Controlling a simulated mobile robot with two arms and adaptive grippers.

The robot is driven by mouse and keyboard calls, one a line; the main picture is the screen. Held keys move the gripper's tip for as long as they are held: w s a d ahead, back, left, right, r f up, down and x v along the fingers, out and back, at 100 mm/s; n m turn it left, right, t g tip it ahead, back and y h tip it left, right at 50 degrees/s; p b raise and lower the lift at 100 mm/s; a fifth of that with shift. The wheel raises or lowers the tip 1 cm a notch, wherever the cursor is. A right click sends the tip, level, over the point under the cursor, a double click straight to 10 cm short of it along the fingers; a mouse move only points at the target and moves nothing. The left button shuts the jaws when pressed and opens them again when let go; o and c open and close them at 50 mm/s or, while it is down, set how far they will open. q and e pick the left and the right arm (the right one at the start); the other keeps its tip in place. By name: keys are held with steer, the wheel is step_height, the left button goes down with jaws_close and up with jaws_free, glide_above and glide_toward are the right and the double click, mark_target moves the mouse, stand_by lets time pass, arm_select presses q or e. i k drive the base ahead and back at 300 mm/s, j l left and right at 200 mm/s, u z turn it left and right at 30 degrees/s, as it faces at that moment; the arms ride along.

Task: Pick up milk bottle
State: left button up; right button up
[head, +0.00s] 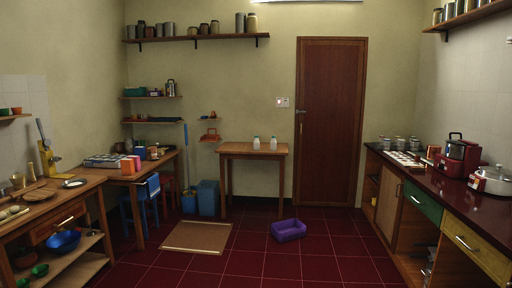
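Two small white milk bottles stand upright side by side on a wooden table against the back wall. The left milk bottle (256,143) and the right milk bottle (273,143) are slightly apart, near the middle of the tabletop. The wooden table (236,149) is across the room from me, left of the brown door. Neither of my grippers shows in the head view.
A purple bin (288,230) and a flat tan mat (197,237) lie on the red tiled floor before the table. Counters line both sides: a cluttered wooden one (88,185) at left, a dark-topped one (440,190) at right. Blue bins (208,198) stand left of the table. The central floor is mostly open.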

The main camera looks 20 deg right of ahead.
mark_target(256, 142)
steer(key=i+z, duration=0.2)
steer(key=i, duration=4.6)
